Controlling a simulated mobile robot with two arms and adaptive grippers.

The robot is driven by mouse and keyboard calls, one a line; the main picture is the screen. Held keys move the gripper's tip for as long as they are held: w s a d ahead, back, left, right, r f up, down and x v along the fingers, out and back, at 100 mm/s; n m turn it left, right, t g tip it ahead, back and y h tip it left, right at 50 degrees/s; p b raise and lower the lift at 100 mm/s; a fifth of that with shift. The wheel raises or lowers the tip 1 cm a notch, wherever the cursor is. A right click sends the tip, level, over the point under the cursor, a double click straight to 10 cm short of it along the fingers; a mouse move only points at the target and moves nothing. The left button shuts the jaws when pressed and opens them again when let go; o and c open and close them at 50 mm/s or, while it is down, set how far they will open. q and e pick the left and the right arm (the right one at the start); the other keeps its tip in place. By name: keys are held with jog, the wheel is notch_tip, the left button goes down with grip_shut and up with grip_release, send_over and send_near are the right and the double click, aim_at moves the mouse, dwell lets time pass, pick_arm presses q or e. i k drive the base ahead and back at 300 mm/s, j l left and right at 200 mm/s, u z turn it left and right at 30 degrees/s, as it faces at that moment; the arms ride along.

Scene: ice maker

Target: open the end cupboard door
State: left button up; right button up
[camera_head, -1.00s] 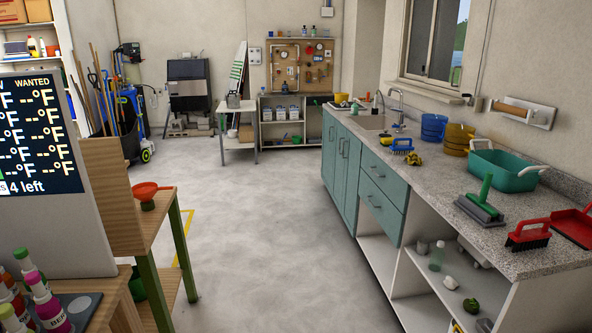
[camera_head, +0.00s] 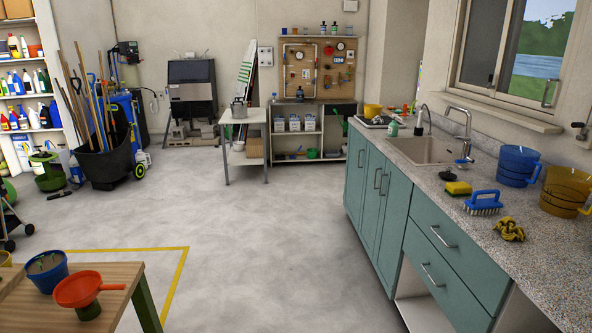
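A run of teal cupboard doors (camera_head: 370,205) with upright metal bar handles stands under the counter, right of centre. All the doors look shut. The door at the far end (camera_head: 355,175) is the farthest from me, with its handle (camera_head: 361,158) near its upper right edge. Two more handles (camera_head: 381,182) sit close together on the nearer doors. Neither of my grippers is in view.
Teal drawers (camera_head: 455,264) and an open shelf space are nearer on the right. The speckled counter (camera_head: 440,190) holds a sink, brush, sponge and buckets. A wooden table (camera_head: 118,278) with a red funnel is at lower left. The floor (camera_head: 260,240) between is clear.

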aim_at(357, 143)
jog(key=i, duration=2)
jog(key=i+z, duration=0.1)
jog(key=i, duration=0.55)
jog(key=i+j+z, duration=0.15)
jog(key=i, duration=0.5)
jog(key=i+j+z, duration=0.1)
jog(key=i, duration=0.55)
jog(key=j, duration=0.1)
